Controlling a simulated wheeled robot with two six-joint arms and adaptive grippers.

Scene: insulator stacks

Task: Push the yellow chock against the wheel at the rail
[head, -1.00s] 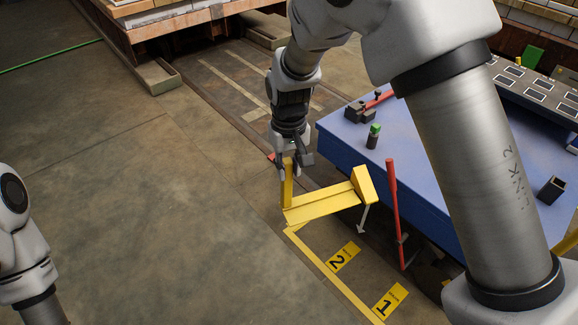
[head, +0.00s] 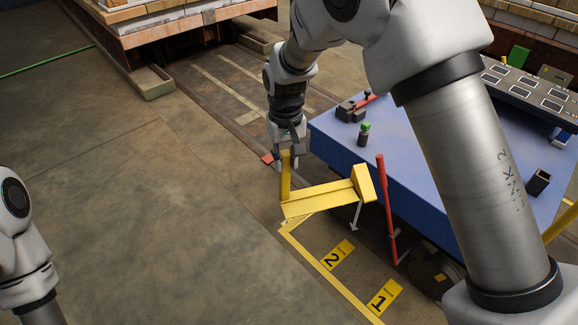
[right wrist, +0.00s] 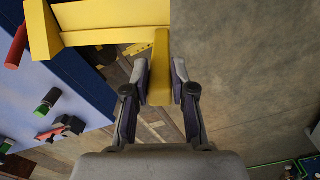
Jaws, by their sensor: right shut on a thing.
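The yellow chock (head: 318,200) is a long bar with an upright handle at its left end and a raised block at its right end. My right gripper (head: 287,157) is shut on the upright handle. In the right wrist view, its two fingers (right wrist: 160,78) flank the handle of the chock (right wrist: 112,37). A dark, round, wheel-like shape (head: 431,277) shows low beside the blue cart, partly behind my arm. The chock's block end is to the left of it and apart from it. My left gripper is out of view.
The blue cart (head: 335,150) carries small tools and stands right of the chock. A red lever (head: 386,210) rises just right of the block. Yellow floor plates marked 2 (head: 338,255) and 1 (head: 384,298) lie nearer. The floor at left is clear.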

